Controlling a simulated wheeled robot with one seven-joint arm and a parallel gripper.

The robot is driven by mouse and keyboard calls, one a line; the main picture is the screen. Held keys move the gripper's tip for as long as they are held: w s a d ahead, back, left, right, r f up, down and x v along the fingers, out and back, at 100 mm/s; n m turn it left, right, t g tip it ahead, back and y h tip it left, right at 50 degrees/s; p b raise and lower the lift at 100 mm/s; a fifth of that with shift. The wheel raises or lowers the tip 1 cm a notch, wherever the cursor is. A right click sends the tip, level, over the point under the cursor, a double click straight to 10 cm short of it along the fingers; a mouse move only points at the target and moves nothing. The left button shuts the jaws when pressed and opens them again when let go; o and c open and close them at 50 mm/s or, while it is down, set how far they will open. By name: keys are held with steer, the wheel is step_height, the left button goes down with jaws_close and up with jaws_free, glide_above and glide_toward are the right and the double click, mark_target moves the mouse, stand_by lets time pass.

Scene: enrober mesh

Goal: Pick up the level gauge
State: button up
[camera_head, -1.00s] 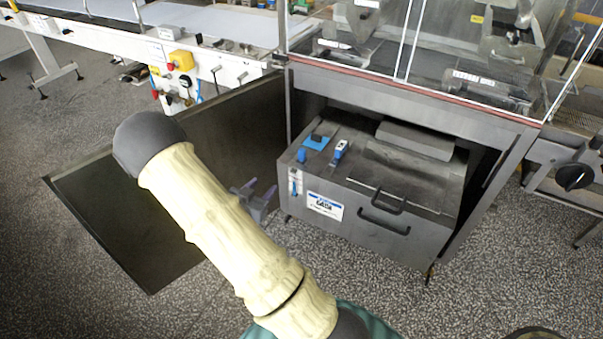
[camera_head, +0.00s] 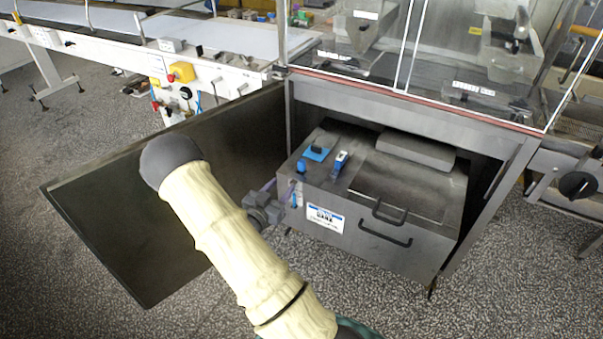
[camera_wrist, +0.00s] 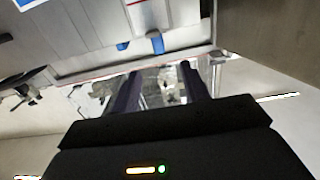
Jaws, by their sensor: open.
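A small white and blue piece (camera_head: 296,194) sits at the left end of the grey tank's front face, left of the printed label. It may be the level gauge, but I cannot be sure. A white strip with a blue end (camera_wrist: 156,42) shows at the top of the wrist view and may be the same piece. My gripper (camera_head: 281,188) is open, just left of the tank's front corner. Its two dark purple fingers (camera_wrist: 160,88) are apart with nothing held between them. The fingers look close to the piece; I cannot tell whether they touch.
The grey tank (camera_head: 345,238) stands under the machine frame, with black handles (camera_head: 385,232). On its lid lie a blue pad with a black block (camera_head: 315,153), a blue and white device (camera_head: 340,162) and a grey slab (camera_head: 415,150).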

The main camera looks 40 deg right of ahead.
mark_target(300, 165)
steer(key=x, duration=0.6)
steer(key=shift+x, duration=2.55)
steer(key=shift+s+r, duration=0.1)
jaws_close()
step_height(300, 165, up, 18)
steer(key=p, duration=0.2)
